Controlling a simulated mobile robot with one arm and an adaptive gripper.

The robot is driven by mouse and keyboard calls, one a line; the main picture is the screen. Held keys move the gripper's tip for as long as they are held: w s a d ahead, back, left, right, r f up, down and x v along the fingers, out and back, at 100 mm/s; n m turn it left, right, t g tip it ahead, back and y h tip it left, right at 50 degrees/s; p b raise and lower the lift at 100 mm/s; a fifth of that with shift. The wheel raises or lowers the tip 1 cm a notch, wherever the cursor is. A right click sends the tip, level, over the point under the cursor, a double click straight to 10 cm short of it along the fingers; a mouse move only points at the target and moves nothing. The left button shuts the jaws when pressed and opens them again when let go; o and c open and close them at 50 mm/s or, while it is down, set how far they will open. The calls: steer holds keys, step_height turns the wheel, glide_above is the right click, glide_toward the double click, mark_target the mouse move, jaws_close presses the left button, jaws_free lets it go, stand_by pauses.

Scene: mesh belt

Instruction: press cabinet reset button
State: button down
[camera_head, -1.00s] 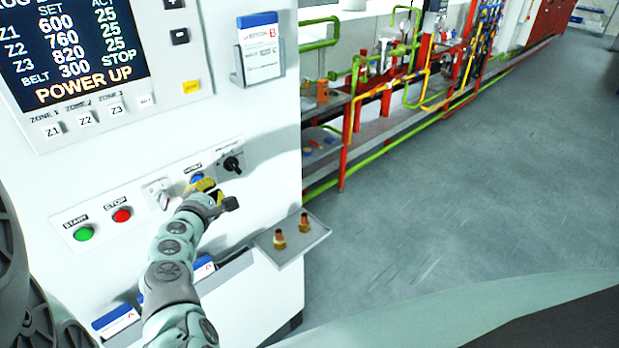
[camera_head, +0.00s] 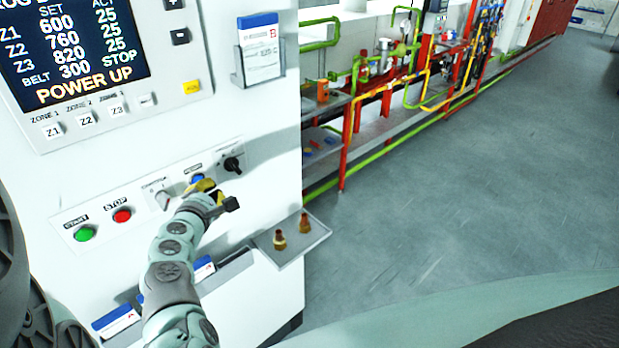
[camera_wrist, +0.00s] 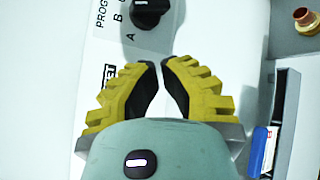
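The blue reset button (camera_head: 196,179) sits on the cabinet's lower control strip, between a selector switch and a black rotary knob. It is partly covered by my gripper (camera_head: 207,185), whose yellow fingers are right in front of it. In the wrist view my gripper (camera_wrist: 161,62) has its two fingertips almost together, with only a narrow gap and nothing seen between them. There the button is hidden behind the fingers; only the end of its label (camera_wrist: 110,75) shows. I cannot tell whether the fingertips touch the button.
The black rotary knob (camera_head: 232,165) is just right of the fingers. The red stop button (camera_head: 122,215) and green start button (camera_head: 84,233) are to the left. A small shelf (camera_head: 265,243) with two brass fittings juts out below right. Open floor lies further right.

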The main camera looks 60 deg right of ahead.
stand_by(0.4)
steer(key=shift+w+d, duration=0.1)
steer(key=shift+w, duration=0.3)
steer(key=shift+w+d+b, duration=0.1)
steer(key=shift+w+b, duration=0.25)
steer(key=shift+w, duration=0.1)
stand_by(0.7)
steer(key=shift+s, duration=0.1)
steer(key=shift+s+a, duration=0.25)
steer(key=shift+s, duration=0.5)
steer(key=s, duration=0.2)
steer(key=s+a, duration=0.1)
steer(key=s, duration=0.2)
steer(key=shift+p, duration=0.35)
